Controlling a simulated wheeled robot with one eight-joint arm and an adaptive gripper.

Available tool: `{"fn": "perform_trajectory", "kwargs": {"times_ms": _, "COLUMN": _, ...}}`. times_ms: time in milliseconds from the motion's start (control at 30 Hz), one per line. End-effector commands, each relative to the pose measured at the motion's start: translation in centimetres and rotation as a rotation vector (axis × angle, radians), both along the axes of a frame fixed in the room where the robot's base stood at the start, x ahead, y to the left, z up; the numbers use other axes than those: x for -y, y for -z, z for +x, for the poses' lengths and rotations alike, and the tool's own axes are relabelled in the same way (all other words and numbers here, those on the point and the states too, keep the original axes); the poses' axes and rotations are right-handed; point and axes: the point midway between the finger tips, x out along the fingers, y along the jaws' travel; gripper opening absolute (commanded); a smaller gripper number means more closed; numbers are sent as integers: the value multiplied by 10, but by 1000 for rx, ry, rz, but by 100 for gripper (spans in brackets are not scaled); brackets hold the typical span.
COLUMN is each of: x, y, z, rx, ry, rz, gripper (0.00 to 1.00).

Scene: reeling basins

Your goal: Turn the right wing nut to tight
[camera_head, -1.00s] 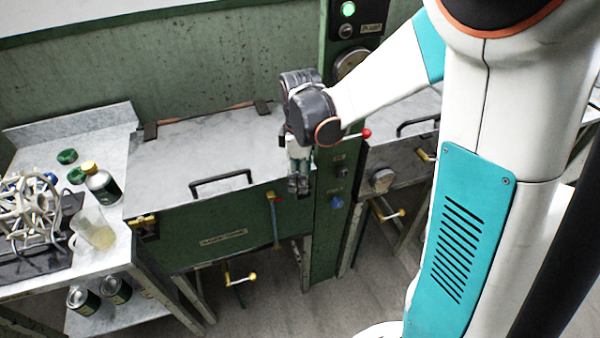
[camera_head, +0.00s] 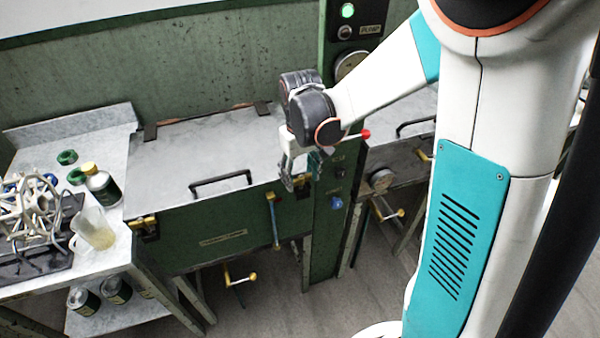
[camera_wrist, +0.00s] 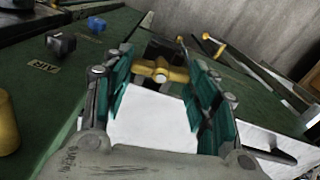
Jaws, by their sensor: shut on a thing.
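My gripper (camera_head: 301,184) is at the right front corner of the closed basin lid (camera_head: 215,150). In the wrist view its two teal-padded fingers (camera_wrist: 160,62) stand on either side of the brass-yellow right wing nut (camera_wrist: 162,75) and are shut on it. The nut's wings reach across between the pads, with a dark fitting behind them. In the head view the gripper hides this nut. The left wing nut (camera_head: 146,222) shows at the basin's left front corner.
A lid handle (camera_head: 221,182) and a blue lever (camera_head: 274,222) are left of my gripper. A green post (camera_head: 328,225) with knobs stands close on the right. A bench (camera_head: 110,262) with a jug (camera_head: 93,230) and bottle (camera_head: 101,184) is at far left.

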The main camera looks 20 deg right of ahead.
Motion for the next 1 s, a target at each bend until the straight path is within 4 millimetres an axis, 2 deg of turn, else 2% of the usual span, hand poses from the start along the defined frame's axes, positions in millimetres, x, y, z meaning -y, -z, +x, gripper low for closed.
{"fn": "perform_trajectory", "kwargs": {"times_ms": 333, "x": 1, "y": 0, "z": 0, "rx": 0, "ry": 153, "rz": 0, "gripper": 29}}
{"fn": "perform_trajectory", "kwargs": {"times_ms": 900, "x": 1, "y": 0, "z": 0, "rx": 0, "ry": 184, "rz": 0, "gripper": 29}}
{"fn": "perform_trajectory", "kwargs": {"times_ms": 933, "x": 1, "y": 0, "z": 0, "rx": 0, "ry": 184, "rz": 0, "gripper": 55}}
{"fn": "perform_trajectory", "kwargs": {"times_ms": 1000, "x": 1, "y": 0, "z": 0, "rx": 0, "ry": 184, "rz": 0, "gripper": 71}}
